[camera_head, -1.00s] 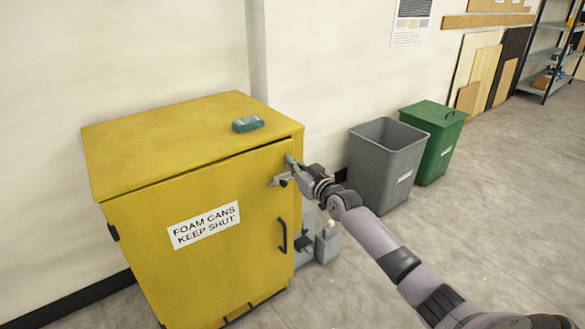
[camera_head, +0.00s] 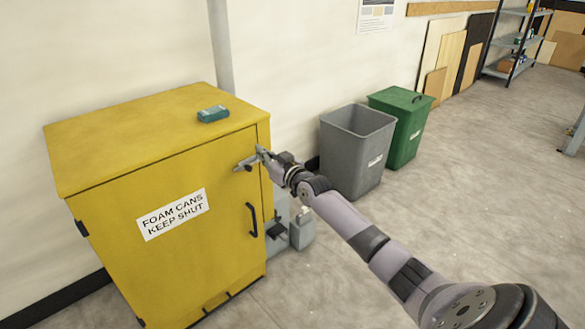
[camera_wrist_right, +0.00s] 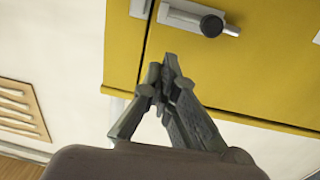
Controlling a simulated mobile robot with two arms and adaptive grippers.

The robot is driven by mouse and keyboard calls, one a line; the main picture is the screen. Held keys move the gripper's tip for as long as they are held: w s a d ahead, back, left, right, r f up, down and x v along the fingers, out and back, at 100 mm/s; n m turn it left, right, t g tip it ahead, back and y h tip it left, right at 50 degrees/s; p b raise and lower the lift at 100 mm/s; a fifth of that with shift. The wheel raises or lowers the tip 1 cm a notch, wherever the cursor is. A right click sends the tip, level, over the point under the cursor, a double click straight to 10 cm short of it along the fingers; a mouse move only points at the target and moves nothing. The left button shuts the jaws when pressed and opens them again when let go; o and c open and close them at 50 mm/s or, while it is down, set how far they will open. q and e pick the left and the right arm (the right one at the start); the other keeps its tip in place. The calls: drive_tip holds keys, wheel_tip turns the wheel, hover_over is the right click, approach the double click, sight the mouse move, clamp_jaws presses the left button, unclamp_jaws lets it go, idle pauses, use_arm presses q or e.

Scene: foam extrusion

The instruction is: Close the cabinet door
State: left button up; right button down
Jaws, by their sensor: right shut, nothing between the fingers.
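The yellow cabinet (camera_head: 125,118) stands at the left against the wall. Its door (camera_head: 130,265) bears a "FOAM CANS KEEP SHUT" label and a black handle (camera_head: 252,220). The door looks flush or nearly flush with the frame; a thin seam shows along its edge. A grey slide bolt with a dark knob (camera_wrist_right: 208,25) is on the door, and a small keeper (camera_wrist_right: 140,8) is across the seam. My right gripper (camera_wrist_right: 166,66) is shut and empty, its tips before the seam below the bolt; contact is unclear. It also shows in the head view (camera_head: 262,153). My left gripper is out of view.
A teal box (camera_head: 213,114) lies on the cabinet top. Grey containers (camera_head: 301,228) stand on the floor beside the cabinet. A grey bin (camera_head: 350,155) and a green bin (camera_head: 408,125) stand further right.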

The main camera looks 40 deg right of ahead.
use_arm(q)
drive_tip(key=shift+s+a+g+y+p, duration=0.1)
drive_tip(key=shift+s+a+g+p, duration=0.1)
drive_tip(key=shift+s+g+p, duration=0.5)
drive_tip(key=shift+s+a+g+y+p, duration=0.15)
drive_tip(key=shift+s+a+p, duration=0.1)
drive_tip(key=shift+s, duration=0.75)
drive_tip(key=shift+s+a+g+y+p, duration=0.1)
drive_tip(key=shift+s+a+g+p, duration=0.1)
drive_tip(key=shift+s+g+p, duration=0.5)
use_arm(e)
drive_tip(key=s, duration=1)
drive_tip(key=shift+s+d, duration=0.25)
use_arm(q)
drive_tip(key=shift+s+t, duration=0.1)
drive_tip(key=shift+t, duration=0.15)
use_arm(e)
drive_tip(key=shift+f, duration=0.1)
